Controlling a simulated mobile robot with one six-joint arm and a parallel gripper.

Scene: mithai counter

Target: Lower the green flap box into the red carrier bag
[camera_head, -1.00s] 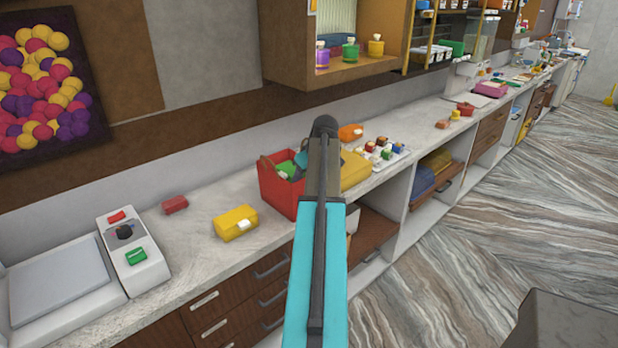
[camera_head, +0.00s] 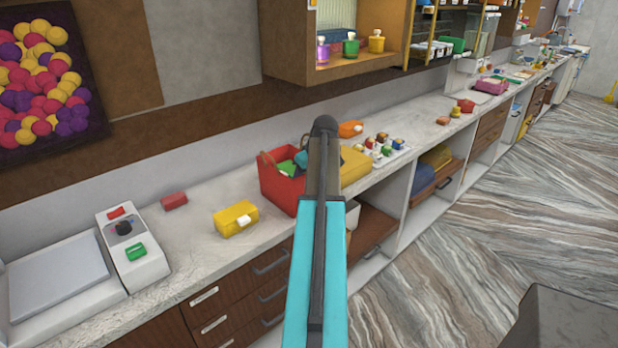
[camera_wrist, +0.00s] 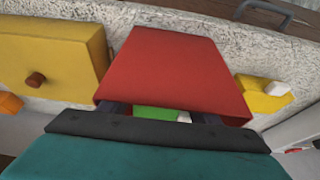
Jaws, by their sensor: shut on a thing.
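The red carrier bag (camera_head: 279,192) stands upright on the counter, its top open, partly hidden by my arm in the head view. In the wrist view its red wall (camera_wrist: 175,70) fills the middle. The green flap box (camera_head: 287,168) shows at the bag's mouth. In the wrist view a strip of the green box (camera_wrist: 155,113) with a white tab shows below the red wall, just ahead of my gripper (camera_wrist: 172,116). My gripper is shut on the green box; its fingers are mostly hidden. How deep the box sits cannot be told.
A yellow box (camera_head: 235,219) with a white tab lies left of the bag. A larger yellow block (camera_head: 354,165) stands close on its right, with an orange item (camera_head: 350,129) behind. A red block (camera_head: 174,201) and a scale (camera_head: 60,278) are further left. A wall cabinet (camera_head: 345,60) hangs above.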

